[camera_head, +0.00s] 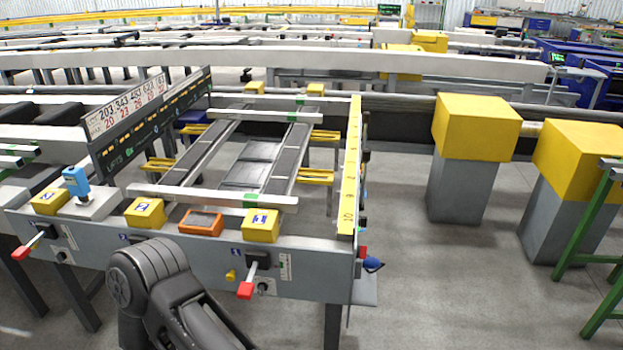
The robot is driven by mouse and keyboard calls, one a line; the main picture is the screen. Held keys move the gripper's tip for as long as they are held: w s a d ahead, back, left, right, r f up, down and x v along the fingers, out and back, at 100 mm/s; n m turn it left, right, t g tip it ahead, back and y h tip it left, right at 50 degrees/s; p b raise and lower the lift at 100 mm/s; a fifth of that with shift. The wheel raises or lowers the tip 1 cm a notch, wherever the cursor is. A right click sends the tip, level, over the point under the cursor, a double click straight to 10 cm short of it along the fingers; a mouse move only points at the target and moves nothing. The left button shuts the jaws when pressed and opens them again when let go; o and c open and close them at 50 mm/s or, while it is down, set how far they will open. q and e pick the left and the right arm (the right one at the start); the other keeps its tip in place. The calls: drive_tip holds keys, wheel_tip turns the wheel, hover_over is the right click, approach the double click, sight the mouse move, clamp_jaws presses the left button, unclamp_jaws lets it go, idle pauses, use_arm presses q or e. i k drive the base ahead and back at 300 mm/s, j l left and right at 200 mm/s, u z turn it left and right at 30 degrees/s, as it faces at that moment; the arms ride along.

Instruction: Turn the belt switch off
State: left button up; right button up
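A lever switch with a red handle (246,289) is on the front panel of the runout table (315,270), right of centre. Its handle points down and slightly left from a black block. A second red-handled lever (23,252) is at the panel's left end, tilted down to the left. I cannot tell which of them is the belt switch. A dark arm link of mine rises from the bottom edge in front of the panel, left of the right-hand lever, and hides part of the panel. Neither gripper shows.
Yellow boxes (145,212) and an orange device (201,222) sit along the table's front ledge. A blue-handled tool (373,265) hangs at the right corner. Yellow-topped grey pillars (464,190) and a green frame (590,240) stand right. The floor between is clear.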

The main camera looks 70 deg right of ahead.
sight(361, 252)
drive_tip(key=z, duration=2)
drive_tip(key=l, duration=0.75)
drive_tip(key=i+l, duration=0.1)
drive_tip(key=l, duration=0.6)
drive_tip(key=i+l, duration=0.15)
drive_tip(key=l, duration=0.2)
drive_tip(key=i+l, duration=0.2)
drive_tip(key=l, duration=0.15)
drive_tip(key=i+l, duration=0.15)
drive_tip(key=l, duration=0.2)
drive_tip(key=i+l, duration=0.2)
drive_tip(key=l, duration=0.15)
drive_tip(key=i+l, duration=0.15)
drive_tip(key=l, duration=0.2)
drive_tip(key=i+l, duration=0.15)
drive_tip(key=l, duration=0.15)
